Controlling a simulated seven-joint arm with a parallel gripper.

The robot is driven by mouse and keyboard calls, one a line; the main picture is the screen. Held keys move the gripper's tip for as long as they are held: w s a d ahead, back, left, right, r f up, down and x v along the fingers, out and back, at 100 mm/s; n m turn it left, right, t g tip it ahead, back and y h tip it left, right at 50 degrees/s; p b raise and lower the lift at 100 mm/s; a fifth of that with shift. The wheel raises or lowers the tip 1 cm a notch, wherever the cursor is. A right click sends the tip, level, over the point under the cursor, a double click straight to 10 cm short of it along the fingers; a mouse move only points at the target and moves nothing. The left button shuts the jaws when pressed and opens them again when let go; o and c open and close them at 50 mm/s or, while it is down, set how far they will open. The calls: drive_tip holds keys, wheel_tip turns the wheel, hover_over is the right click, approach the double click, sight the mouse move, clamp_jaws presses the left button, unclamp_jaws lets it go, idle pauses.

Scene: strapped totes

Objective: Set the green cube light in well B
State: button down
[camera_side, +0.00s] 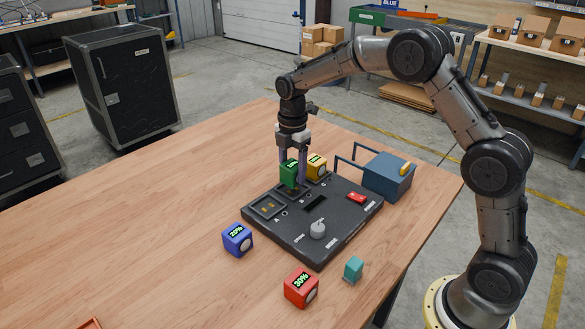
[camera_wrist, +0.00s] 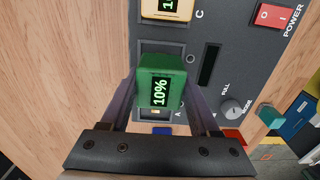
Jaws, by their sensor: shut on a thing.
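In the wrist view the green cube (camera_wrist: 160,82) hides most of that well. Well A (camera_side: 267,207) is empty, with gold contacts showing. A yellow cube light (camera_side: 317,168) sits at well C, just behind the green one.
A blue cube (camera_side: 237,239), a red cube (camera_side: 301,288) and a small teal block (camera_side: 353,269) lie on the table around the panel. The panel bears a knob (camera_side: 317,229) and a red power switch (camera_side: 357,197). A blue box (camera_side: 388,177) stands behind right.

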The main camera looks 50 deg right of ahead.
drive_tip(key=shift+f, duration=0.75)
idle(0.7)
drive_tip(key=shift+f, duration=0.35)
drive_tip(key=shift+f, duration=0.2)
drive_tip(key=shift+c, duration=0.2)
unclamp_jaws()
drive_tip(key=shift+o, duration=0.2)
drive_tip(key=shift+r, duration=0.1)
drive_tip(key=shift+r, duration=4.4)
drive_tip(key=shift+r, duration=0.1)
